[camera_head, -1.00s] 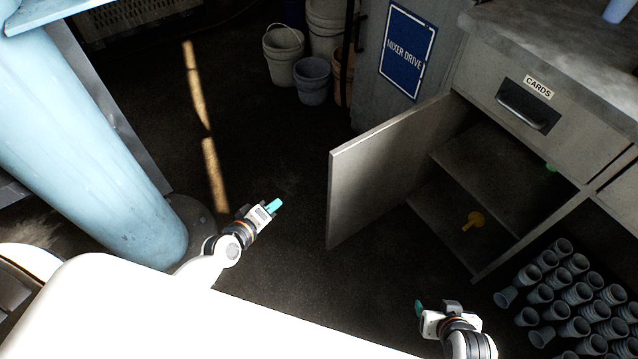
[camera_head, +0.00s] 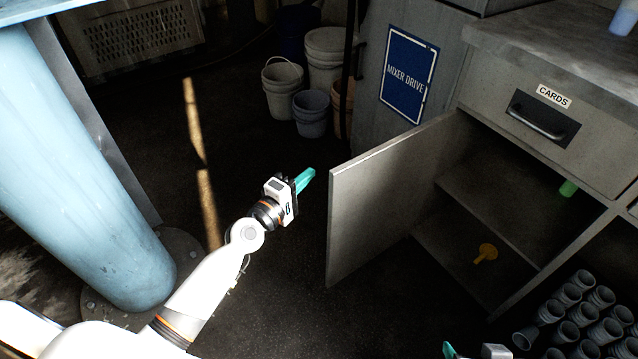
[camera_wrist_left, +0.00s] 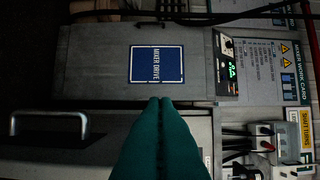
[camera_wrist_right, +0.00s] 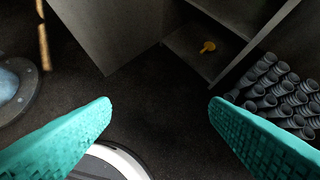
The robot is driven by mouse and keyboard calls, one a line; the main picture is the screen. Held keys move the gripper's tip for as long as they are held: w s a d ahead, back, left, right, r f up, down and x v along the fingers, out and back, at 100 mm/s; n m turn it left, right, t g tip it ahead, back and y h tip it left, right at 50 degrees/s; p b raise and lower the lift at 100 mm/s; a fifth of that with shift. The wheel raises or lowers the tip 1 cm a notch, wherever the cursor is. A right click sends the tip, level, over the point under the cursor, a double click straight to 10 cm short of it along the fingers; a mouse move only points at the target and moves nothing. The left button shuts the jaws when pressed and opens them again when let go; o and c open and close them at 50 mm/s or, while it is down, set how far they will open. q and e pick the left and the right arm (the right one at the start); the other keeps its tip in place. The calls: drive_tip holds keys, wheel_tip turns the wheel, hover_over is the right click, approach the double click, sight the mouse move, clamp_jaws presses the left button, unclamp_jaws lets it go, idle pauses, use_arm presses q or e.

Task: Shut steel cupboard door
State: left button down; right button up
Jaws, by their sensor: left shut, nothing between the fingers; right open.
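The steel cupboard door (camera_head: 382,198) stands swung wide open in the head view, hinged beside the cabinet (camera_head: 490,210), whose shelves are exposed. My left gripper (camera_head: 306,180) has its teal fingers closed together and empty. It is to the left of the door's free edge, on the door's outer side, and looks apart from it. In the left wrist view the closed fingers (camera_wrist_left: 160,140) point toward the mixer drive panel. My right gripper (camera_head: 470,352) is mostly cut off at the bottom of the head view. In the right wrist view its fingers (camera_wrist_right: 160,110) are spread and empty; the door (camera_wrist_right: 115,35) shows beyond them.
A yellow funnel-like item (camera_head: 486,253) and a green item (camera_head: 568,188) are inside the cabinet. Stacked grey cups (camera_head: 575,310) stand at lower right. Buckets (camera_head: 310,105) are at the back. A blue column (camera_head: 80,160) stands at left. The floor before the door is clear.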

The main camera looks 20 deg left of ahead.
use_arm(q)
drive_tip(key=shift+s+d+p, duration=0.25)
drive_tip(key=shift+d+p, duration=0.05)
drive_tip(key=shift+d, duration=0.65)
drive_tip(key=shift+s+d+p, duration=0.2)
drive_tip(key=shift+d+p, duration=0.05)
drive_tip(key=shift+d, duration=0.65)
use_arm(e)
drive_tip(key=shift+s+d+f+g+h, duration=0.1)
drive_tip(key=shift+s+d+f+g, duration=0.15)
drive_tip(key=shift+s+g, duration=0.35)
drive_tip(key=shift+s+d+f+g+h, duration=0.1)
drive_tip(key=shift+s+d+f+g, duration=0.15)
drive_tip(key=shift+s, duration=0.55)
drive_tip(key=shift+s+d+f+g+h, duration=0.1)
drive_tip(key=shift+s+d+f+g, duration=0.1)
drive_tip(key=shift+s+g, duration=0.4)
drive_tip(key=shift+s, duration=0.1)
